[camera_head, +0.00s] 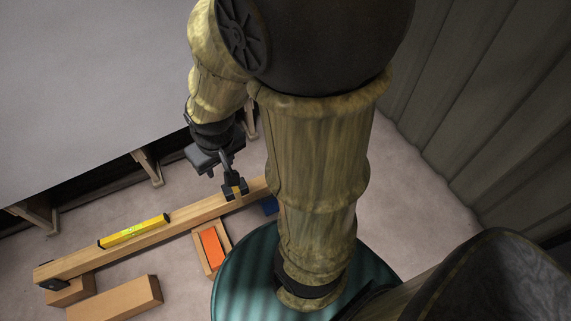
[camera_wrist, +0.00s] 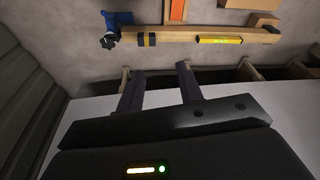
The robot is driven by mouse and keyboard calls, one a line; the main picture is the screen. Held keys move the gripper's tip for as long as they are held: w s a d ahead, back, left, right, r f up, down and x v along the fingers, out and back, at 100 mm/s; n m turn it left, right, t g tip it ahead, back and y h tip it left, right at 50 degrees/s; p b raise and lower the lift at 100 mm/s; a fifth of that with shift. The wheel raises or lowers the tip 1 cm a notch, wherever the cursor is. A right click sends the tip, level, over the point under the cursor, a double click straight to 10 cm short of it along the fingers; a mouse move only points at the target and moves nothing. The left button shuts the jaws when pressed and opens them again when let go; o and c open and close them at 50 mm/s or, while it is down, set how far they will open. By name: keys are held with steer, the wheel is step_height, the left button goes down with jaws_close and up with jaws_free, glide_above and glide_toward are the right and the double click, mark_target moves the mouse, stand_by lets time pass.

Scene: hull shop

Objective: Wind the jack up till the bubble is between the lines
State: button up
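The yellow spirit level (camera_head: 135,230) lies along the wooden beam (camera_head: 185,222); it also shows in the wrist view (camera_wrist: 219,40). Its vial is greenish, but the bubble and lines are too small to read. The blue jack (camera_head: 270,205) is at the beam's right end, mostly hidden by my arm in the head view. In the wrist view the jack (camera_wrist: 120,19) is at the beam's left end, with a dark knob (camera_wrist: 109,42) on its near side. My gripper (camera_wrist: 158,70) is open and empty, its fingers apart, short of the beam and right of the knob.
A large pale panel (camera_head: 90,70) on wooden supports (camera_head: 148,166) is beyond. A ribbed wall (camera_head: 460,120) stands at right.

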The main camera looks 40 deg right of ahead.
steer(key=o, duration=0.5)
steer(key=shift+w+f, duration=0.15)
steer(key=o, duration=0.5)
steer(key=w+f+b, duration=0.1)
steer(key=w+f+m+b, duration=0.1)
steer(key=f, duration=0.1)
steer(key=shift+a+f, duration=0.15)
steer(key=shift+a, duration=0.05)
steer(key=w+d+f+m+h+b, duration=0.15)
steer(key=w+f+b, duration=0.25)
steer(key=f, duration=0.4)
steer(key=w+d+f+m+t+b, duration=0.1)
steer(key=w+f+m+b, duration=0.25)
steer(key=f, duration=0.35)
steer(key=w+d+f+m+h+b, duration=0.1)
steer(key=w+f+m+b, duration=0.1)
steer(key=w+f+b, duration=0.45)
steer(key=d+f+m+h+b, duration=0.3)
steer(key=d+f+h+b, duration=0.2)
steer(key=f, duration=0.8)
steer(key=d+f+m+h+b, duration=0.4)
steer(key=d+f+h+b, duration=0.2)
steer(key=f, duration=0.7)
steer(key=shift+w+d+m+g+b, duration=0.15)
steer(key=shift+d+m+g+b, duration=0.2)
steer(key=shift+d+b, duration=0.9)
